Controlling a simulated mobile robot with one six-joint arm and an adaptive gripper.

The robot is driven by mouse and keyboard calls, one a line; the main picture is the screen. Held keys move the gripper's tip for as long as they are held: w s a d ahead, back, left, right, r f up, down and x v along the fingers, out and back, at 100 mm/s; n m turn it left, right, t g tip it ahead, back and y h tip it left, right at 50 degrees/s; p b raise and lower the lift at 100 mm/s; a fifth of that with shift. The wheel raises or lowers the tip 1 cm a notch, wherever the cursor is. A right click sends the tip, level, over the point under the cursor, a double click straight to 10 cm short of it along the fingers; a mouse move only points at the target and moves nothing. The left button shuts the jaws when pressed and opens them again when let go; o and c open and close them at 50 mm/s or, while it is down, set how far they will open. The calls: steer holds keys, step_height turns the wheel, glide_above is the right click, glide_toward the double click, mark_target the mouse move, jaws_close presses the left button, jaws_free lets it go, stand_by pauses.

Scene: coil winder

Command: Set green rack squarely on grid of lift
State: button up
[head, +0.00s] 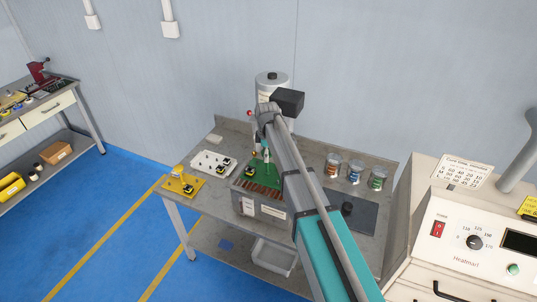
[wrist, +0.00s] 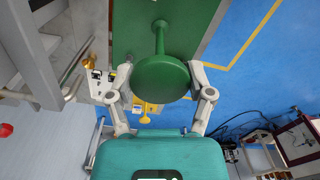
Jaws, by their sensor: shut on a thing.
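The green rack (head: 268,177) is a flat green plate with an upright stem and a round knob. It shows in the head view over the left-middle of the bench, with a small black-and-yellow part on its left. In the wrist view my gripper (wrist: 161,78) is shut on the round green knob, one finger on each side; the rack plate (wrist: 135,30) lies beyond. The lift's brown slatted grid (head: 257,189) shows at the plate's near edge, above a grey tank (head: 262,209). I cannot tell whether the rack touches the grid. My arm hides the right part of both.
A white rack (head: 207,162) and a yellow rack (head: 183,186) stand left on the bench. A grey-white cylinder (head: 272,84) stands behind. Several jars (head: 355,171) stand right, near a dark mat (head: 358,214). An oven (head: 465,240) stands far right.

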steer(key=shift+f+b, duration=1.25)
steer(key=shift+f, duration=0.35)
steer(key=shift+f+b, duration=0.9)
steer(key=shift+b, duration=0.05)
stand_by(0.5)
steer(key=o, duration=1.3)
